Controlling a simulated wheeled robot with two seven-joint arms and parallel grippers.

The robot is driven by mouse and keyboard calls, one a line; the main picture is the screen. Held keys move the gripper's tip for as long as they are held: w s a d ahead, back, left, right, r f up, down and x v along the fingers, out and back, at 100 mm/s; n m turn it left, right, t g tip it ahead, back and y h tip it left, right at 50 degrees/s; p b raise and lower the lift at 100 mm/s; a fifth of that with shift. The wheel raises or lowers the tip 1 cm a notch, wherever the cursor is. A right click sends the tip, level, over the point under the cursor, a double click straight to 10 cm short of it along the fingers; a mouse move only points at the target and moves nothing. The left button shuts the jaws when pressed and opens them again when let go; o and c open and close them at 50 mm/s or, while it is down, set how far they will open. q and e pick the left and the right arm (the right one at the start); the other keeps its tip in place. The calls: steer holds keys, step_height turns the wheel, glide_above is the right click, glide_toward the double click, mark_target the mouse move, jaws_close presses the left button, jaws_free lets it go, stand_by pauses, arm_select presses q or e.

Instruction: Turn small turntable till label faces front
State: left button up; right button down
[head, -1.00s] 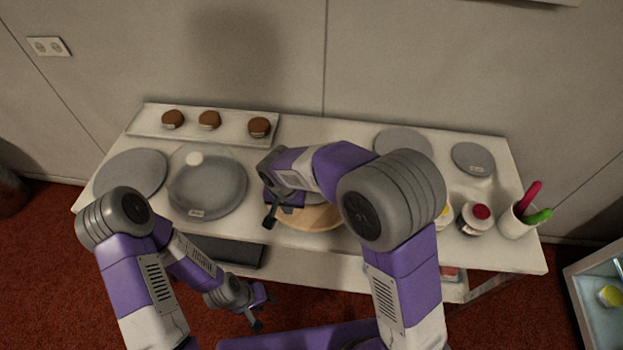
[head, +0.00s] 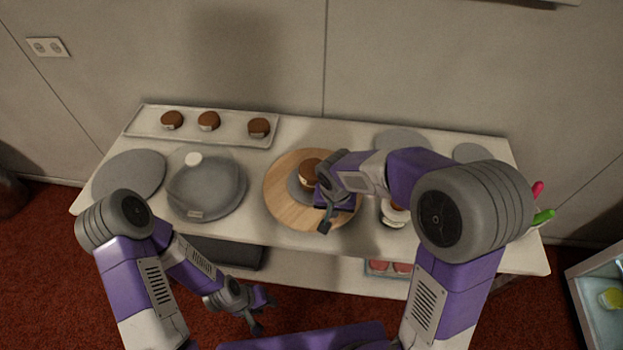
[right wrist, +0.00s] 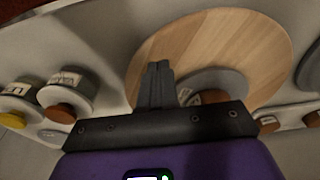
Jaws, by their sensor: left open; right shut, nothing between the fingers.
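A round wooden turntable (head: 285,205) stands in the middle of the table. A smaller grey disc (head: 298,190) lies on it and bears a brown cake (head: 311,171). In the right wrist view the grey disc (right wrist: 222,82) shows small white labels near the cake (right wrist: 214,97); their exact facing is too small to tell. My right gripper (head: 325,222) is shut and empty over the front right part of the wooden turntable; its fingers (right wrist: 157,82) show together in the wrist view. Whether they touch it I cannot tell. My left gripper (head: 262,314) is open and empty, low before the table.
A tray (head: 150,127) of brown cakes is behind. A grey disc (head: 402,141) lies behind my right arm. Jars (right wrist: 72,92) stand close to my right gripper.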

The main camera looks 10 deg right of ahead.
mark_target(284, 215)
steer(key=shift+f, duration=0.1)
steer(key=shift+f+b, duration=1.2)
steer(key=shift+f, duration=0.1)
steer(key=shift+s+a, duration=0.2)
steer(key=shift+a, duration=2.15)
steer(key=shift+w+a, duration=0.2)
steer(key=shift+a, duration=0.55)
steer(key=shift+w+a, duration=0.25)
steer(key=shift+a, duration=0.45)
steer(key=shift+w+a, duration=0.2)
steer(key=shift+a, duration=0.55)
steer(key=shift+w+a+p, duration=0.35)
steer(key=shift+w+a, duration=0.3)
steer(key=shift+a, duration=0.3)
steer(key=shift+w+a+p, duration=0.3)
steer(key=shift+w+a, duration=0.35)
steer(key=shift+a, duration=0.25)
